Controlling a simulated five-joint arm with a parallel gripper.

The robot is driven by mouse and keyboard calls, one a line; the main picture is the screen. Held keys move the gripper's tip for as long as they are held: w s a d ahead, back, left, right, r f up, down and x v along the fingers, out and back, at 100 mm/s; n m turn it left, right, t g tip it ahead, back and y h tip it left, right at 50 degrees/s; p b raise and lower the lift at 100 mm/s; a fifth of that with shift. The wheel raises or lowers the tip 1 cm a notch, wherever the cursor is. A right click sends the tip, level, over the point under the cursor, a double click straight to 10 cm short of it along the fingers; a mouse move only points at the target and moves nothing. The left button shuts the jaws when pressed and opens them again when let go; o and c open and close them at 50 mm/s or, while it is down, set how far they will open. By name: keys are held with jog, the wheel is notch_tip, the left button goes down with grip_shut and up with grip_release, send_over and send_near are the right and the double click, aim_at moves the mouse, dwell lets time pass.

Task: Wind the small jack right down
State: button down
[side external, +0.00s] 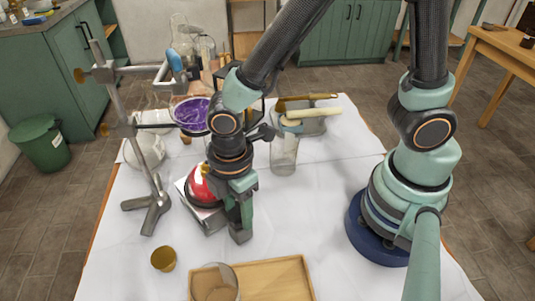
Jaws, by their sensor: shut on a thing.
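The small jack (209,222) stands on the white-covered table, left of my gripper, and only part of its grey body shows. A round vessel with red contents (197,186) sits on or just above its top. My gripper (240,234) points down close against the jack's right side. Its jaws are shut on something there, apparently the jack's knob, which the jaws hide. My arm and gripper cover the jack's right part, so its exact height is hard to tell.
A metal stand (150,200) holds a ring with a purple-filled dish (191,113) close behind the jack. A clear beaker (284,156) stands behind right. A brass cup (163,259), a wooden tray (280,273) and a glass (213,283) are in front. Table right of my gripper is clear.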

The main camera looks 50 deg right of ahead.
dwell(0.4)
jog(key=shift+c, duration=1.5)
grip_release()
